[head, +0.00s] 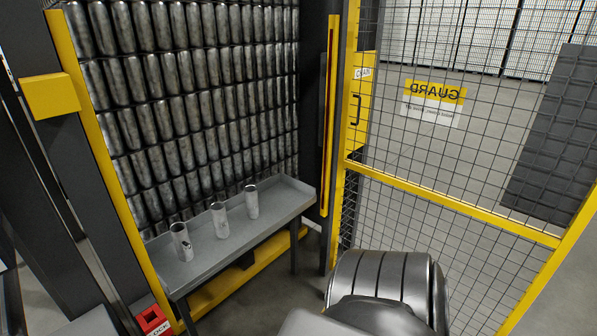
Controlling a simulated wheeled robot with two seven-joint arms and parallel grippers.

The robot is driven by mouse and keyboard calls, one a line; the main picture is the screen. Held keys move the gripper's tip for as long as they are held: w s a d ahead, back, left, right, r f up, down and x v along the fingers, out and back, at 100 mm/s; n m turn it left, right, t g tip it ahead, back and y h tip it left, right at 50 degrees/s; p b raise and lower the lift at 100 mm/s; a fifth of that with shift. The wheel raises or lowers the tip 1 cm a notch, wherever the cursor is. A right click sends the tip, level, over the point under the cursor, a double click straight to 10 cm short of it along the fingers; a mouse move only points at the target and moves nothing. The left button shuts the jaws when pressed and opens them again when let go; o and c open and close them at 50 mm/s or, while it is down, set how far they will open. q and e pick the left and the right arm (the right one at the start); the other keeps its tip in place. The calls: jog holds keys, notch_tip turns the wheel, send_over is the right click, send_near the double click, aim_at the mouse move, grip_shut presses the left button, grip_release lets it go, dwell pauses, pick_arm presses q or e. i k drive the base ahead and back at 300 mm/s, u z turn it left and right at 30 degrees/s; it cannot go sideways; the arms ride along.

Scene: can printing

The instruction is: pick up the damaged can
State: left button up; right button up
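Three loose silver cans stand upright in a row on a grey shelf (205,262) in front of the can wall. The nearest can (180,238) has a dark mark low on its side, which looks like damage. The middle can (219,220) and the far can (251,202) show no clear mark at this size. Neither of my grippers is in view. A dark rounded part at the bottom centre is mine, likely an arm link, and is well to the right of the cans.
A wall of stacked cans (190,100) rises behind the shelf. Yellow posts frame it. A mesh guard door (460,205) with a yellow frame stands on the right. A red lock box (152,320) sits at the lower left. Grey floor (285,278) shows right of the shelf.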

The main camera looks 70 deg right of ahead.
aim_at(218, 210)
jog(key=z, duration=2.4)
jog(key=i, duration=0.5)
